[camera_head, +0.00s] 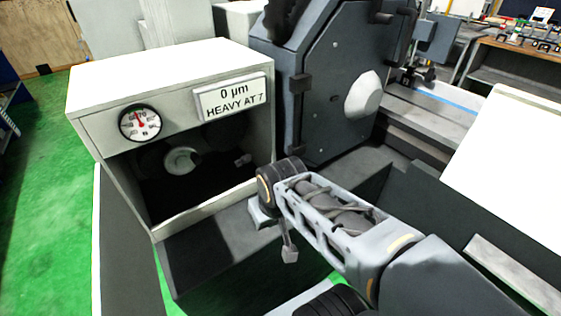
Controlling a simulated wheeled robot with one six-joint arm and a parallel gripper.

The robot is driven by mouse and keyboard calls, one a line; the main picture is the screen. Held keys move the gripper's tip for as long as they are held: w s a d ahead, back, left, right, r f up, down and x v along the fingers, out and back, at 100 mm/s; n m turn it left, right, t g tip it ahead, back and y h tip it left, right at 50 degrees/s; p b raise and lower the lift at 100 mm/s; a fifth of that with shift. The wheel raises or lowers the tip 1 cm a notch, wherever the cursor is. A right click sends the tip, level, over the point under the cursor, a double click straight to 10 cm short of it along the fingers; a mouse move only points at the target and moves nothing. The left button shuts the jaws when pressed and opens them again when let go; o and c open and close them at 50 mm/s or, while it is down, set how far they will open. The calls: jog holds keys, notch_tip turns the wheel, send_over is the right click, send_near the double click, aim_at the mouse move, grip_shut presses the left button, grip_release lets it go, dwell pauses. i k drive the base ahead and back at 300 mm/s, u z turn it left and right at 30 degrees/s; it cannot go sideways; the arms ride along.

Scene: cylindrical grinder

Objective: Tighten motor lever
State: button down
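A white cabinet (92,92) with an open front stands left of centre. Inside its dark recess is a round part with a pale disc (180,160), which looks like a motor or pulley. A small grey lever-like part (243,160) shows at the recess's right side; I cannot tell for sure that it is the motor lever. My gripper (289,254) seems to hang below my wrist, in front of the cabinet's lower right corner and apart from the lever-like part. Its fingers are too small and too hidden to read.
A round gauge (140,123) and a sign (231,97) reading "0 µm HEAVY AT 7" are on the cabinet front. A dark machine housing (335,90) stands to its right. A dark tray-like ledge (215,245) runs below the recess. Green floor (50,190) is clear at left.

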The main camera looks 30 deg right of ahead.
aim_at(247, 158)
jog(key=z, duration=0.5)
jog(key=k, duration=1.2)
jog(key=u, duration=0.55)
jog(key=i, duration=0.85)
